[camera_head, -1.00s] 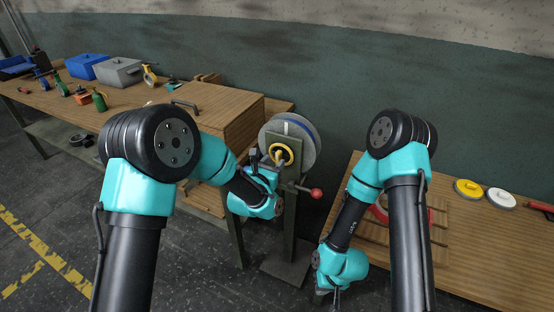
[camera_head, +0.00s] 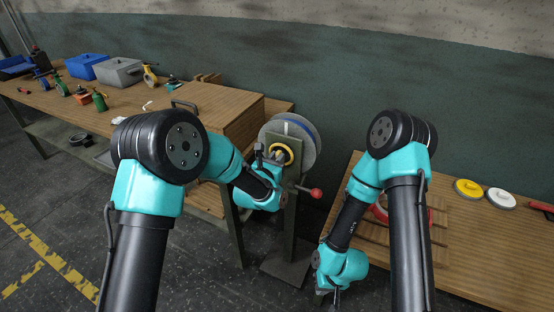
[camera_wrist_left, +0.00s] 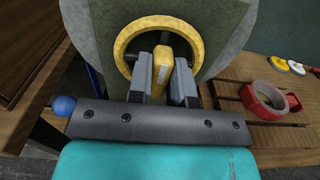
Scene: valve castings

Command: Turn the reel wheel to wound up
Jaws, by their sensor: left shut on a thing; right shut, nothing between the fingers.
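The reel is a grey drum (camera_head: 306,135) on a dark post, with a yellow ring wheel (camera_head: 288,149) on its near face. In the left wrist view the wheel (camera_wrist_left: 124,47) is large, with a yellow grip (camera_wrist_left: 163,70) at its middle. My left gripper (camera_head: 272,160) is at the wheel; in its wrist view the fingers (camera_wrist_left: 162,78) are shut on the yellow grip from both sides. The lower part of the wheel is hidden behind the gripper. My right gripper (camera_head: 337,294) is shut and empty, low at the front edge of the right table.
A red-knobbed lever (camera_head: 316,193) sticks out right of the post. The left bench holds a wooden cabinet (camera_head: 222,112), bins and small tools. The right table (camera_head: 480,255) holds a red ring, a yellow disc (camera_head: 468,187) and a white disc (camera_head: 501,198).

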